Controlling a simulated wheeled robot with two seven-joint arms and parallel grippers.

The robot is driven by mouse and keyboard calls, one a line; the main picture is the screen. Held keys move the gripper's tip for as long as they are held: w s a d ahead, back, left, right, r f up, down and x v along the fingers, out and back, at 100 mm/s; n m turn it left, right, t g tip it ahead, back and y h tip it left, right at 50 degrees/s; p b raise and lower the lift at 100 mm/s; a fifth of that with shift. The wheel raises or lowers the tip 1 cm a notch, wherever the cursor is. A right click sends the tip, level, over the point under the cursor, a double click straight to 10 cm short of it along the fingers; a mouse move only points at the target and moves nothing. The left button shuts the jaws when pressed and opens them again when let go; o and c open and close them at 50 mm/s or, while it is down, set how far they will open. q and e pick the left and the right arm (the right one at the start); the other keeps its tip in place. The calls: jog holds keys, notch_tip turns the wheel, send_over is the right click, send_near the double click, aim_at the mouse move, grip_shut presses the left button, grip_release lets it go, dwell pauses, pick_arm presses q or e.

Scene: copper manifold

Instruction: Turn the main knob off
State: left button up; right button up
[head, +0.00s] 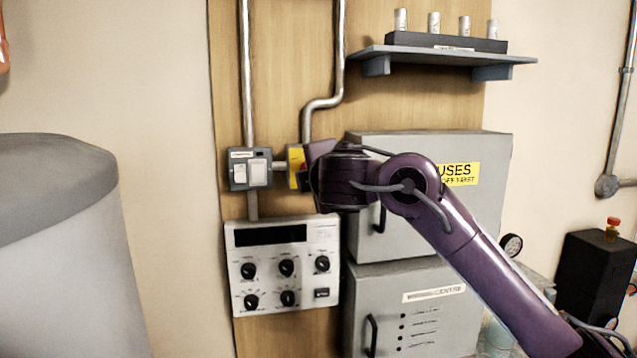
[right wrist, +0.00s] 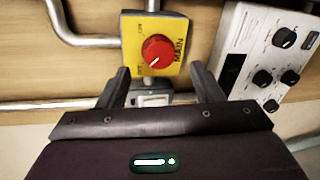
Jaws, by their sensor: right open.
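The main knob (right wrist: 160,53) is a round red knob on a yellow box lettered MAIN (right wrist: 134,28), seen in the right wrist view. In the head view the yellow box (head: 295,165) is mostly hidden behind my right gripper (head: 309,166). My right gripper also shows in the right wrist view (right wrist: 160,82), where its two fingers are spread. The knob is ahead of the gap between them, and the fingers appear apart from it. A white pointer mark on the knob points to the lower left. My left gripper is in neither view.
A grey switch box (head: 249,169) is left of the yellow box. A white panel with black knobs (head: 284,265) is below. Grey fuse cabinets (head: 430,235) stand to the right, partly behind my right arm. A shelf (head: 445,55) with several cylinders is above. A grey tank (head: 60,260) is at left.

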jog(key=v, duration=0.4)
jog(key=shift+b, duration=0.35)
